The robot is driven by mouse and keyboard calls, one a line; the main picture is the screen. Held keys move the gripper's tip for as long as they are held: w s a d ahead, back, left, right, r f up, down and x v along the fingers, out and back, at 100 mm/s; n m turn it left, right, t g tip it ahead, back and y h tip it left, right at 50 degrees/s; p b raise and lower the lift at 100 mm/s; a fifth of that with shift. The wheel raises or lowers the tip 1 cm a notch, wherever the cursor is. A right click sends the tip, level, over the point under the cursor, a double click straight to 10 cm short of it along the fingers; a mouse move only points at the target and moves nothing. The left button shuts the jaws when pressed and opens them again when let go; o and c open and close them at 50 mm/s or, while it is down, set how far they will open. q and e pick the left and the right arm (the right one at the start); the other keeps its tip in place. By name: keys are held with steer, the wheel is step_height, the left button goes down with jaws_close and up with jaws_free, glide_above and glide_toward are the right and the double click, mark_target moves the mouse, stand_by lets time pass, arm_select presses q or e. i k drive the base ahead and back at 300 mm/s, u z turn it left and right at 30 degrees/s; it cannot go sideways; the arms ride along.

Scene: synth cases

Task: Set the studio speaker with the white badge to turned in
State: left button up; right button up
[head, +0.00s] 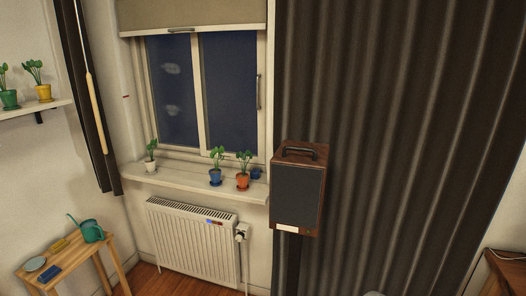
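The studio speaker (298,194) is a brown wooden box with a dark grey front, standing upright in the middle of the head view. A white badge (286,228) is at the lower edge of its front. A dark handle (299,151) is on its top. The front faces mostly towards me, and a narrow strip of its right side shows.
A dark curtain (400,120) hangs behind and right of the speaker. At left are a windowsill (190,179) with potted plants, a white radiator (190,240) and a wooden table (75,258) with a green watering can (92,231). A wooden furniture edge (508,270) shows at lower right.

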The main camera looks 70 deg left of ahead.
mark_target(298, 169)
steer(key=u, duration=2.5)
steer(key=k, duration=0.3)
steer(key=z, duration=1.45)
steer(key=i, duration=0.7)
steer(key=u, duration=0.05)
